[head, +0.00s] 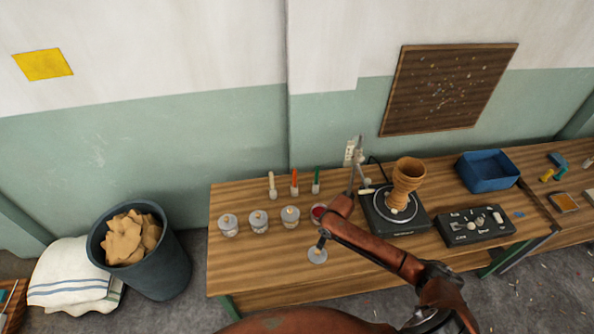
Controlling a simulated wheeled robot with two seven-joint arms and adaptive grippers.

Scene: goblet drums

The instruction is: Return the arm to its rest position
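My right arm, reddish brown, reaches in from the lower right over the workbench (250,270). Its grey gripper (356,152) appears beyond the wrist, near the turntable's left edge and close to the wall. Its fingers are too small to tell whether they are open or shut, and I see nothing clearly held. A grey round lid (317,256) shows at the bench's front, just below the wrist; I cannot tell if it touches my arm. A jar with red contents (318,211) is partly hidden behind the wrist. My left gripper is out of view.
A clay goblet drum body (407,180) stands on the turntable (415,226). A control box (476,228) and blue bin (488,172) are on the right. A waste bin (170,265) stands left.

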